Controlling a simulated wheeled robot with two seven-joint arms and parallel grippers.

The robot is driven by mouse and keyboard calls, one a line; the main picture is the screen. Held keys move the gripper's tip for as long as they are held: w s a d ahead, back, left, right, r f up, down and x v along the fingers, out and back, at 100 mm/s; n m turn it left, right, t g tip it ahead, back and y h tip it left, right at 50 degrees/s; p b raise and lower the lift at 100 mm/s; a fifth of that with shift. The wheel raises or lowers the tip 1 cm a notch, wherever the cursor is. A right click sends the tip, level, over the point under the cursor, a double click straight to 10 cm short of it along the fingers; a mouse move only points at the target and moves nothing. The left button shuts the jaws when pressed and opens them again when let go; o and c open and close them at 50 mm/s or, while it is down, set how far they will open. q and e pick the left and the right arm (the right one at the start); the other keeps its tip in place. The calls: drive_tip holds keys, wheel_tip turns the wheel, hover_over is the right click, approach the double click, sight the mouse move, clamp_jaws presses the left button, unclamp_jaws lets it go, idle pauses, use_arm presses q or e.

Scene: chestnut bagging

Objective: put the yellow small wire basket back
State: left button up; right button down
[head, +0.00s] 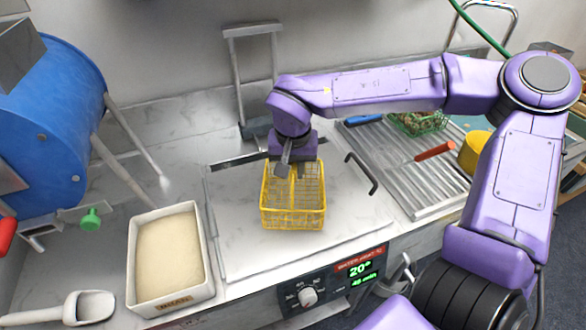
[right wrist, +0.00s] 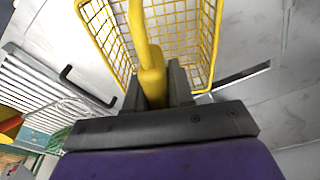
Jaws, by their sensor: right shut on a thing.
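The yellow small wire basket (head: 292,212) is upright over the pale lid of the water bath in the middle of the head view. My right gripper (head: 297,168) comes down from above at its back side. In the right wrist view the gripper (right wrist: 165,88) is shut on the yellow handle (right wrist: 150,60) of the basket, and the basket's mesh (right wrist: 185,35) fills the top. The basket looks empty. I cannot tell whether its bottom touches the lid. My left gripper is not in view.
A ribbed steel drainboard (head: 405,170) lies to the right, with a green basket (head: 418,122), a red-handled tool (head: 434,152) and a yellow container (head: 474,152). A bran box (head: 133,262) and scoop (head: 85,307) stand left. A black lid handle (head: 362,174) rises beside the basket.

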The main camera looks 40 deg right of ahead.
drive_tip(key=shift+w+f, duration=0.1)
drive_tip(key=shift+f, duration=0.3)
drive_tip(key=c, duration=1)
unclamp_jaws()
drive_tip(key=shift+f, duration=0.1)
drive_tip(key=r, duration=0.4)
drive_tip(key=s+r, duration=0.1)
drive_tip(key=r, duration=0.3)
drive_tip(key=a+r, duration=0.1)
drive_tip(key=r, duration=0.3)
drive_tip(key=shift+s+r, duration=0.1)
drive_tip(key=shift+s, duration=0.2)
